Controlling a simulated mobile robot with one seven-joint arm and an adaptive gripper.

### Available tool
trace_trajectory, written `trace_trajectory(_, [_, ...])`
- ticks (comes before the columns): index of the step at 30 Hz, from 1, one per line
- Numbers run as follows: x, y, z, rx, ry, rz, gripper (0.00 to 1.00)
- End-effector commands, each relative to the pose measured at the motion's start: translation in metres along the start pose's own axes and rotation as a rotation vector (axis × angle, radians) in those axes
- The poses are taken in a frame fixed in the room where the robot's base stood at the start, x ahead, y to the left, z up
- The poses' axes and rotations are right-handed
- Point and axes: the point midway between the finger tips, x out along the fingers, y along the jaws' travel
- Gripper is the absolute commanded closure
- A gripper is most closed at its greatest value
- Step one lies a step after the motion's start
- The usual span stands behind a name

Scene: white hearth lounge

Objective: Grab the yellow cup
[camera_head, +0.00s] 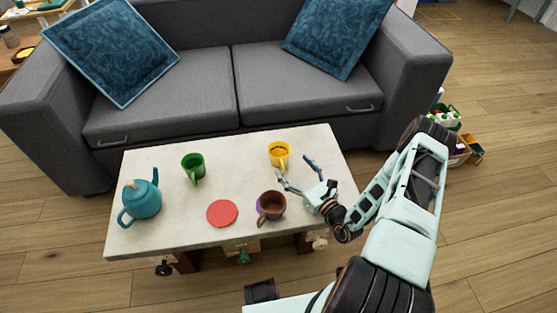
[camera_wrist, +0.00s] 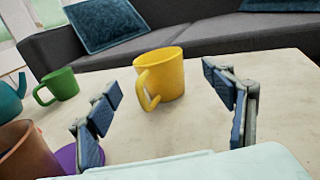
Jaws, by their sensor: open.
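The yellow cup (camera_head: 279,154) stands upright on the table near its far edge, right of the middle. In the wrist view the yellow cup (camera_wrist: 162,74) is ahead, between the two fingers, with its handle toward me and to the left. My gripper (camera_head: 296,167) is open and empty, with its fingers pointing toward the cup from the near right side. In the wrist view my gripper (camera_wrist: 160,95) has its fingers spread wide, with a gap of bare table between them and the cup. I cannot see either finger touching the cup.
A brown mug (camera_head: 271,206) stands close by on a purple disc (camera_wrist: 88,156). A green mug (camera_head: 193,168), a teal teapot (camera_head: 142,199) and a red disc (camera_head: 222,214) are further left on the table (camera_head: 150,158). A grey sofa (camera_head: 190,95) stands behind.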

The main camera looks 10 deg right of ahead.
Motion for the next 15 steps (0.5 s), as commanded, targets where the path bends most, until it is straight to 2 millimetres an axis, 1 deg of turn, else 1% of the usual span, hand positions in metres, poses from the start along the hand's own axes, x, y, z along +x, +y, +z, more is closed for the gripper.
trace_trajectory(1, [0.009, 0.001, -0.001, -0.002, -0.002, 0.003, 0.25])
trace_trajectory(3, [0.019, 0.001, -0.001, -0.003, -0.001, 0.004, 0.25])
trace_trajectory(10, [0.037, 0.001, 0.002, -0.002, -0.001, 0.005, 0.25])
trace_trajectory(15, [0.063, 0.004, 0.007, -0.003, -0.002, 0.007, 0.25])
